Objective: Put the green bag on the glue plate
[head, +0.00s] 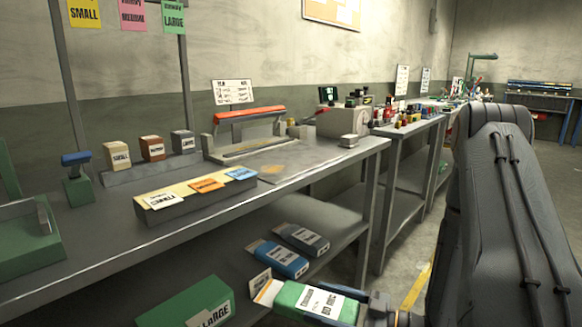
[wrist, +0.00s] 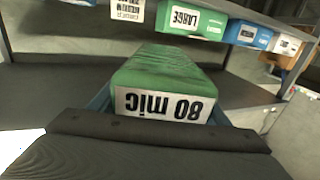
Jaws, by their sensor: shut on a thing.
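The green bag (head: 312,301) is a green packet with a white label, low at the front of the bench in the head view. My gripper (head: 368,309) is shut on it from the right end. In the wrist view the green bag (wrist: 165,70) sits between the blue-grey fingers, its "80 mic" label upside down. The finger tips are mostly hidden by the bag. A grey plate with a tan patch (head: 272,170) lies on the bench top in front of the orange-handled sealer; I cannot tell for sure that it is the glue plate.
The bench top (head: 110,235) carries a block of coloured cards (head: 195,192), small boxes (head: 118,155) and the sealer (head: 250,120). On the lower shelf are a green "LARGE" box (head: 190,305), a blue box (head: 277,259) and a grey box (head: 302,239). Aisle floor lies to the right.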

